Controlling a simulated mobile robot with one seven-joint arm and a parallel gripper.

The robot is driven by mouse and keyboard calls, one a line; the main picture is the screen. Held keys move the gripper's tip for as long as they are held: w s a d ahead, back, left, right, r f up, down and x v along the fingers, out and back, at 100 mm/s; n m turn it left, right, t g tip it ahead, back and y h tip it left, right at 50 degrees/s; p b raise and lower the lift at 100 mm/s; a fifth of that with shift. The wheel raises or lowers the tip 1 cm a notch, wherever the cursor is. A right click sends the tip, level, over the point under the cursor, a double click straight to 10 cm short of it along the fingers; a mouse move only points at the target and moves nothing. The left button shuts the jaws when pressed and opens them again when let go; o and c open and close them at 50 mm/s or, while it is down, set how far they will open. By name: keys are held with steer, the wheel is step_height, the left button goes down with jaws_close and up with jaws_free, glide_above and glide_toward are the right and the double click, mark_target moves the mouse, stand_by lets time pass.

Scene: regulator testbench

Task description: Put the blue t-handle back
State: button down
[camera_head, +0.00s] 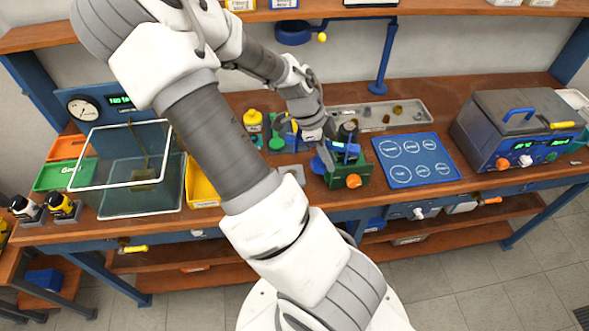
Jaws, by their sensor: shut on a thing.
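My gripper (322,146) is over the bench, just left of a green fixture. Its fingertips are small and partly hidden by the hand. A small blue piece (318,164), which looks like the blue t-handle, shows right under the fingers, and my gripper is shut on it. I cannot make out its full shape or whether its lower end touches anything. Green (277,143) and yellow (295,127) handles stand to the left at a dark blue holder, partly hidden behind my arm and hand.
The green fixture (362,172) with an orange knob stands close right of my gripper. Right of it are a blue mat (425,172) with white circles and a blue test unit (482,133). A grey parts tray (415,119) lies behind. A clear tank (118,203) stands left.

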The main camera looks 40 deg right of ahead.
steer(key=w+f, duration=0.2)
steer(key=w, duration=0.1)
steer(key=w+a+f+p, duration=0.1)
steer(key=w, duration=0.2)
steer(key=w+a+f, duration=0.1)
steer(key=w+f, duration=0.1)
steer(key=w, duration=0.1)
steer(key=shift+w+f, duration=0.15)
steer(key=shift+f, duration=0.2)
step_height(320, 180, down, 4)
steer(key=shift+d+r+p, duration=0.1)
steer(key=shift+r+p, duration=0.05)
steer(key=shift+p, duration=0.4)
steer(key=shift+f+b, duration=0.45)
steer(key=shift+f, duration=0.1)
steer(key=c, duration=0.8)
jaws_free()
steer(key=shift+r, duration=0.1)
